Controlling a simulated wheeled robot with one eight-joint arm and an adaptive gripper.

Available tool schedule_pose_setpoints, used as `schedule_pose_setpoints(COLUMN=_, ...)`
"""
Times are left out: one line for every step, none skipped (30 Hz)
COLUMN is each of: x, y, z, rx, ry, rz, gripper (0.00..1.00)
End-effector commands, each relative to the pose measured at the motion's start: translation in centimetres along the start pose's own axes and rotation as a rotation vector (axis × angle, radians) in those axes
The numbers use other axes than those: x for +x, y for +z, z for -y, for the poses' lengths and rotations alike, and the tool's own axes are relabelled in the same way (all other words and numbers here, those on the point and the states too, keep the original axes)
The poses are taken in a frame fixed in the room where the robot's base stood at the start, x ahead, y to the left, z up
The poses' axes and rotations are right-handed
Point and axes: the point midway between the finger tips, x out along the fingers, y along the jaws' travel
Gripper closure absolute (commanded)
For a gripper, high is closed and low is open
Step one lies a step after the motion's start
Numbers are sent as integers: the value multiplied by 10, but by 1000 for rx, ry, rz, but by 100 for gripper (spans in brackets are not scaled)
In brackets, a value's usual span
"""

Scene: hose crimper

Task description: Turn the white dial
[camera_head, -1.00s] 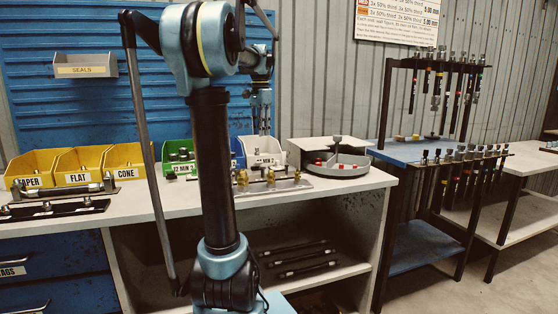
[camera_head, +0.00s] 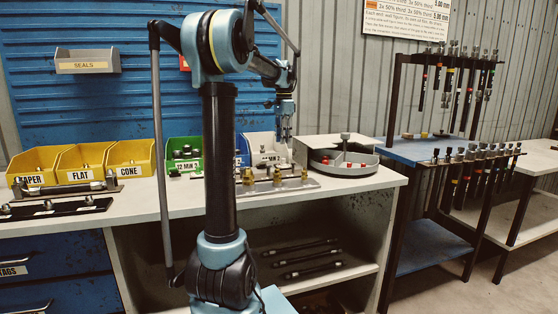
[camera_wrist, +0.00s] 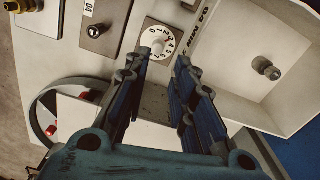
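The white dial (camera_wrist: 157,42) has a round face with black numbers and a pale centre knob. In the head view my gripper (camera_head: 285,136) points down over the bench by the white bin, and I cannot make out the dial there.
A white bin (camera_wrist: 225,85) holding a fitting (camera_wrist: 266,69) lies right of the fingers. A round grey tray (camera_head: 345,168) with red pieces stands right of my gripper. A black knob (camera_wrist: 97,31) is left of the dial. Brass fittings (camera_head: 277,177) stand in front on the bench.

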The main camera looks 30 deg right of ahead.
Motion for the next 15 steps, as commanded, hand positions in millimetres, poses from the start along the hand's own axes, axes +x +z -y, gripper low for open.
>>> schedule_pose_setpoints(x=10, y=0, z=0, rx=0, ry=0, rz=0, gripper=76)
schedule_pose_setpoints(x=15, y=0, z=0, rx=0, ry=0, rz=0, gripper=76)
schedule_pose_setpoints(x=22, y=0, z=0, rx=0, ry=0, rz=0, gripper=76)
schedule_pose_setpoints(x=27, y=0, z=0, rx=0, ry=0, rz=0, gripper=76)
schedule_pose_setpoints(x=32, y=0, z=0, rx=0, ry=0, rz=0, gripper=76)
schedule_pose_setpoints(x=40, y=0, z=0, rx=0, ry=0, rz=0, gripper=76)
schedule_pose_setpoints(x=45, y=0, z=0, rx=0, ry=0, rz=0, gripper=76)
schedule_pose_setpoints(x=50, y=0, z=0, rx=0, ry=0, rz=0, gripper=76)
schedule_pose_setpoints(x=56, y=0, z=0, rx=0, ry=0, rz=0, gripper=76)
schedule_pose_setpoints(x=60, y=0, z=0, rx=0, ry=0, rz=0, gripper=76)
schedule_pose_setpoints(x=65, y=0, z=0, rx=0, ry=0, rz=0, gripper=76)
schedule_pose_setpoints(x=70, y=0, z=0, rx=0, ry=0, rz=0, gripper=76)
schedule_pose_setpoints(x=73, y=0, z=0, rx=0, ry=0, rz=0, gripper=76)
schedule_pose_setpoints(x=77, y=0, z=0, rx=0, ry=0, rz=0, gripper=76)
schedule_pose_setpoints(x=80, y=0, z=0, rx=0, ry=0, rz=0, gripper=76)
